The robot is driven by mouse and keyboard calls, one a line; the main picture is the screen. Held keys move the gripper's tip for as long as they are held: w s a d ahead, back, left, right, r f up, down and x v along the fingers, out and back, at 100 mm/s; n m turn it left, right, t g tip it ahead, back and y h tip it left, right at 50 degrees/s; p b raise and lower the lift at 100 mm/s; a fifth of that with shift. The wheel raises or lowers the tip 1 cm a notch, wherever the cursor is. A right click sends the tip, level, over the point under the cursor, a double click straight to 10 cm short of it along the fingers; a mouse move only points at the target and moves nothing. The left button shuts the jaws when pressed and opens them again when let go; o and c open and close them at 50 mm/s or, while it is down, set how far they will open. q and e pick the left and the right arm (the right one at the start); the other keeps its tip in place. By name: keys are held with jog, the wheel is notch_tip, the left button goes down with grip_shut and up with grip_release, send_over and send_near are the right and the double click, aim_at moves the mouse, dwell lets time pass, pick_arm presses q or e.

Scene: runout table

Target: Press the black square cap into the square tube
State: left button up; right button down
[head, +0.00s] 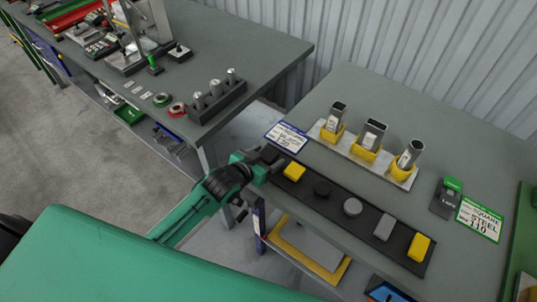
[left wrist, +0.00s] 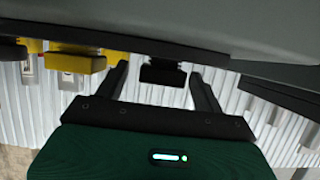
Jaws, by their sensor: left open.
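My left gripper (head: 266,158) is at the left end of the black cap strip (head: 338,222). In the left wrist view its fingers (left wrist: 162,84) are open, one on each side of a black blocky cap (left wrist: 162,73), with gaps between them. The cap still sits at the strip; in the head view I cannot separate it from the dark gripper. The tube that looks square (head: 337,114) stands upright in the leftmost yellow holder on a pale plate, with an open top. My right gripper is not in view.
The strip also holds a yellow cap (head: 293,172), a black round cap (head: 322,188), a grey round cap (head: 352,207), a grey square cap (head: 383,227) and another yellow cap (head: 419,247). A rectangular tube (head: 374,134) and a round tube (head: 409,155) stand beside the square one.

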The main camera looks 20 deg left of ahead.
aim_at(267, 156)
pick_arm(q)
jog(key=x, duration=0.3)
jog(key=shift+w+p, duration=0.2)
jog(key=shift+p, duration=0.1)
jog(key=c, duration=1.1)
jog(key=shift+o, duration=0.2)
